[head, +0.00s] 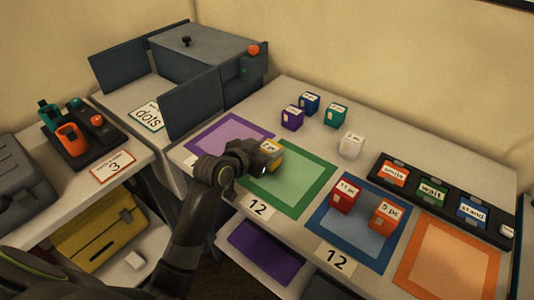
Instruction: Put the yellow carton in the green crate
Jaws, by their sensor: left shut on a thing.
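My left gripper (261,159) is shut on the yellow carton (276,146), which has a white label. Most of the carton is hidden behind the gripper. They are at the far left corner of the green square (305,181), which has a darker green border and looks like a flat mat on the table. I see no green crate with walls. Whether the carton touches the surface cannot be told. My right gripper is not in view.
A purple square (228,130) lies left of the green one. A red carton (344,197) and an orange carton (385,216) stand on the blue square (340,240). Purple (292,118), blue (309,103), teal (335,114) and white (351,146) cartons stand behind. The orange square (450,262) is empty.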

